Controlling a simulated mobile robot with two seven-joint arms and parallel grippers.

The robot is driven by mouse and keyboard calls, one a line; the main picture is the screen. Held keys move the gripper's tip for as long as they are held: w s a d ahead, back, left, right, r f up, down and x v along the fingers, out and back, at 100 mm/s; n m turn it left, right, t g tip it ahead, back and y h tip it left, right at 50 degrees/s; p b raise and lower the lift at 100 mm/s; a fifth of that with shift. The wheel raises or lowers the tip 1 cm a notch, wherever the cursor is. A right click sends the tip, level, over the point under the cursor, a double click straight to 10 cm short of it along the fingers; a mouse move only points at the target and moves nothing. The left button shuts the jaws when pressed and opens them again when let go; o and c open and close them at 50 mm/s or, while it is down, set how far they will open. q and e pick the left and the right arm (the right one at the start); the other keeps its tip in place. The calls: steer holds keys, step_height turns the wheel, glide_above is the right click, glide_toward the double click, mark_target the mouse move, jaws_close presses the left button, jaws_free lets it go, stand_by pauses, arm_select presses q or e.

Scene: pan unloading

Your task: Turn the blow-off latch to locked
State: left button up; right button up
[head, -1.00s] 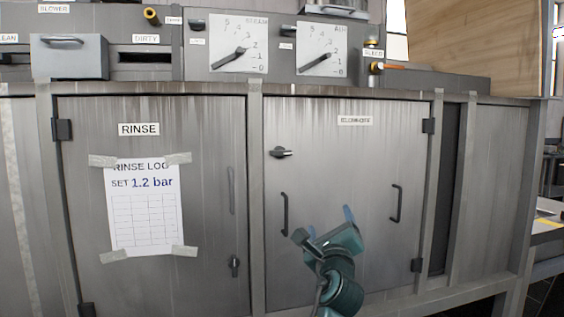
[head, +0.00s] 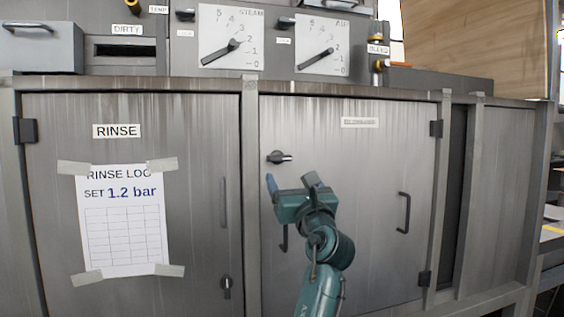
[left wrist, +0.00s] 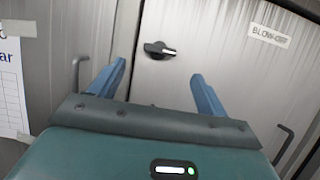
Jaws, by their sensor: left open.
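The blow-off latch (head: 280,157) is a small dark turning handle with a pale tip, on the upper left of the right-hand steel door (head: 365,215). Its handle lies about level and points right. It also shows in the left wrist view (left wrist: 160,50), near the door's left edge, with the BLOW-OFF label (left wrist: 268,34) to its right. My left gripper (head: 291,181) is open and empty, just below the latch in the head view. In the left wrist view its blue fingers (left wrist: 158,72) stand apart on either side below the latch, not touching it.
The RINSE door (head: 60,230) on the left carries a taped paper log (head: 124,225) and its own low latch (head: 226,287). A door handle (head: 403,212) stands out at the right. Dials (head: 231,38) sit above on the panel.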

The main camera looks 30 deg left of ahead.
mark_target(281, 160)
arm_select(q)
steer(key=x, duration=0.8)
steer(key=shift+w+a+p, duration=0.25)
steer(key=shift+a+p, duration=0.05)
steer(key=shift+p, duration=0.1)
steer(key=c, duration=1)
